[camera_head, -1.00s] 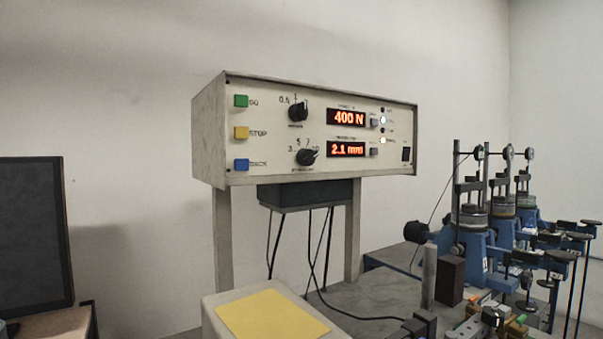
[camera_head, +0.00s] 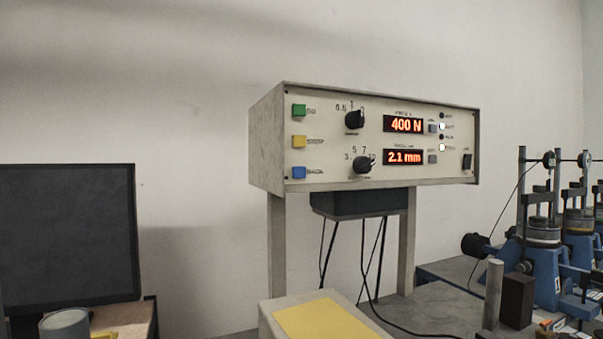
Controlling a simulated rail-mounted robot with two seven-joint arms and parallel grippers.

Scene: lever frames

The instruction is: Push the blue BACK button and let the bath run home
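The upper display (camera_head: 403,124) reads 400 N and the lower display (camera_head: 403,157) reads 2.1 mm. The bath cannot be made out for certain. Neither of my grippers is in view.
The box stands on posts (camera_head: 278,245) above a grey bench. A pale block with a yellow top (camera_head: 325,322) stands below it. Blue lever frames (camera_head: 540,255) stand at the right. A dark monitor (camera_head: 68,235) and a grey cylinder (camera_head: 65,326) are at the left.

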